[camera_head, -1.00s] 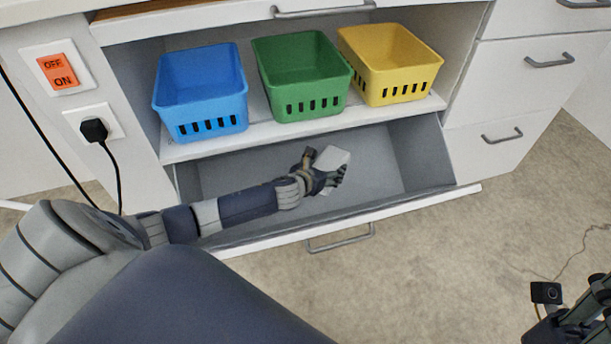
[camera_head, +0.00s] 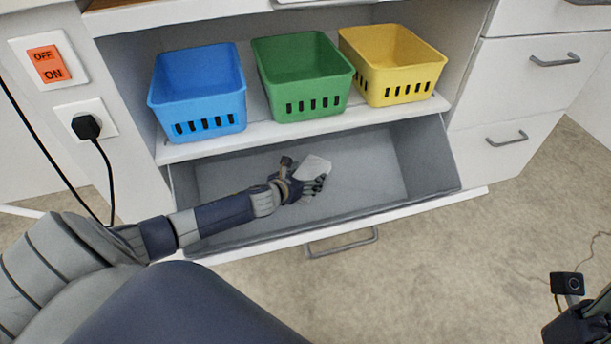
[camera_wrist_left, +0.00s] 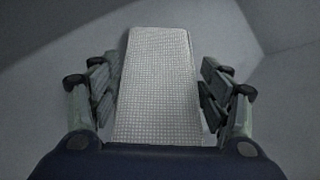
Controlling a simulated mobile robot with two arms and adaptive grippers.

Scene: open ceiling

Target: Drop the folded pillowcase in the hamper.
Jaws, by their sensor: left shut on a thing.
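The folded pillowcase (camera_head: 313,166) is a small pale block. In the left wrist view it is a light, textured strip (camera_wrist_left: 157,85) between the two rows of fingers. My left gripper (camera_head: 300,187) is shut on it and holds it inside the open grey drawer-like bin under the shelf, which I take to be the hamper (camera_head: 385,190). I cannot tell how far the pillowcase is above the bin's floor. Part of my right arm's end (camera_head: 585,318) shows at the lower right; its fingers are not clear.
A blue basket (camera_head: 205,110), a green basket (camera_head: 303,85) and a yellow basket (camera_head: 405,75) stand on the shelf above the bin. The bin's front edge with its handle (camera_head: 342,242) juts over the clear floor. A black cable hangs at the left.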

